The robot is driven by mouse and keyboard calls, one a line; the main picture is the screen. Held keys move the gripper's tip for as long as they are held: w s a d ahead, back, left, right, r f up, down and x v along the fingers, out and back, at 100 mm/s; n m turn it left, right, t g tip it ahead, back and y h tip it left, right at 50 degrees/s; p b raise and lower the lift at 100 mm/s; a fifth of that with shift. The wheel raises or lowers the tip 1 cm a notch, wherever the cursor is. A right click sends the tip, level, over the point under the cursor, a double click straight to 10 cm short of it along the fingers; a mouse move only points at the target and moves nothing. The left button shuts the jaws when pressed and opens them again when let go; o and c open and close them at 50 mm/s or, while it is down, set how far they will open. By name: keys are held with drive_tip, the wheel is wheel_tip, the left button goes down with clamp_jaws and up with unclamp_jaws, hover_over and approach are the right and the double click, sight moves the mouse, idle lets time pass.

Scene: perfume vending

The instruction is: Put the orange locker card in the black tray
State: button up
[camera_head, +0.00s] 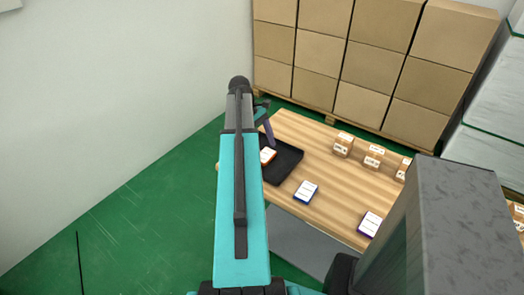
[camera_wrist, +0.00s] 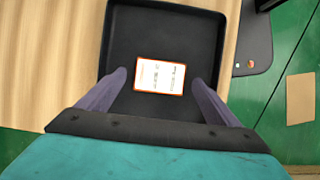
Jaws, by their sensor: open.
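The orange-edged white locker card (camera_wrist: 160,76) lies flat in the black tray (camera_wrist: 120,25) in the wrist view, near the tray's middle. In the head view the card (camera_head: 268,155) shows in the tray (camera_head: 286,164) at the table's left end, beside my arm. My gripper (camera_wrist: 160,80) is open, with its two fingers apart on either side of the card and not touching it as far as I can see. In the head view my gripper (camera_head: 265,125) is above the tray's far-left side, partly hidden by my arm.
A blue-edged card (camera_head: 306,191) and a purple-edged card (camera_head: 370,224) lie on the wooden table (camera_head: 335,195) right of the tray. Several small cardboard boxes (camera_head: 374,157) stand along the table's back edge. Stacked cartons (camera_head: 372,65) are behind it. Bare wood lies between.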

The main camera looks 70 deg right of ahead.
drive_tip(key=v, duration=1.1)
drive_tip(key=shift+r, duration=0.1)
idle(0.5)
drive_tip(key=shift+w, duration=0.15)
